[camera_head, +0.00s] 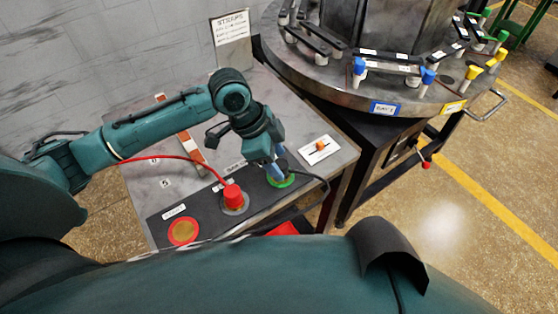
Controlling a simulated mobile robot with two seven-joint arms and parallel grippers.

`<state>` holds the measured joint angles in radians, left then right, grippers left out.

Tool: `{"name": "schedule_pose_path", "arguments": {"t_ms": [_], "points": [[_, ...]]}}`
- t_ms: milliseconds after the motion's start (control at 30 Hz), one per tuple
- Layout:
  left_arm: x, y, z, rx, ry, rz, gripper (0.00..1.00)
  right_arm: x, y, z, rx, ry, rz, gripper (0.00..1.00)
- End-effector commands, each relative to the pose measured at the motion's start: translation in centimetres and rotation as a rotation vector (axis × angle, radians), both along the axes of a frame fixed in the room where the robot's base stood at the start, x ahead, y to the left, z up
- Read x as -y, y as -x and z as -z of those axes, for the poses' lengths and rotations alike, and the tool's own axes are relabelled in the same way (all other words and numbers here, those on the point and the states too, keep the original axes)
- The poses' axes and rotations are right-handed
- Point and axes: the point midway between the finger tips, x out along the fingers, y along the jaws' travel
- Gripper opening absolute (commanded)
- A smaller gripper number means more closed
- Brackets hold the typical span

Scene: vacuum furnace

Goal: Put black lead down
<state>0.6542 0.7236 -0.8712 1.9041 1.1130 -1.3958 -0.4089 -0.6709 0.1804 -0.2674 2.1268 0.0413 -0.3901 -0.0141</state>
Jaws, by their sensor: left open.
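The black lead (326,184) shows as a dark cable curving across the right part of the bench. Its end goes to the green-ringed round pad (281,181), beneath my left gripper. My left gripper (276,174) is open, pointing down at that pad, with its fingers at the lead's end. The fingers partly hide this end, so I cannot tell whether they touch it. The red lead (185,157) ends in a red plug (233,195) standing on the middle pad. My right gripper is not in view.
A red-ringed pad (184,231) lies bare on the grey bench (150,186). A white plate with an orange knob (320,146) is at the bench's right. A sign (231,28) stands behind. The round furnace table (350,95) carries several colored clamps.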

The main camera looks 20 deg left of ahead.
Motion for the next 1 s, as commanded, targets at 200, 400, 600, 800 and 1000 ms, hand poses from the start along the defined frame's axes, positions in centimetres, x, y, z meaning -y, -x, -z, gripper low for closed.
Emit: {"name": "schedule_pose_path", "arguments": {"t_ms": [200,400,600,800,1000], "points": [[-1.8,0.4,-4.7,0.006,-0.002,0.0,0.53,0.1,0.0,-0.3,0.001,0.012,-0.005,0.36],[-3.1,0.8,-7.9,0.003,-0.001,-0.001,0.53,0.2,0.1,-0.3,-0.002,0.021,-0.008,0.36],[-3.7,1.1,-9.4,0.0,-0.001,0.0,0.53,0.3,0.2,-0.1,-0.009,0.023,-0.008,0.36],[-3.8,1.1,-9.5,0.0,0.0,0.0,0.53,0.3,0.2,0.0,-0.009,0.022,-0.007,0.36],[-3.7,1.1,-9.5,0.0,0.0,0.0,0.53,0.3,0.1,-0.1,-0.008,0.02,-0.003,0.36]]}}
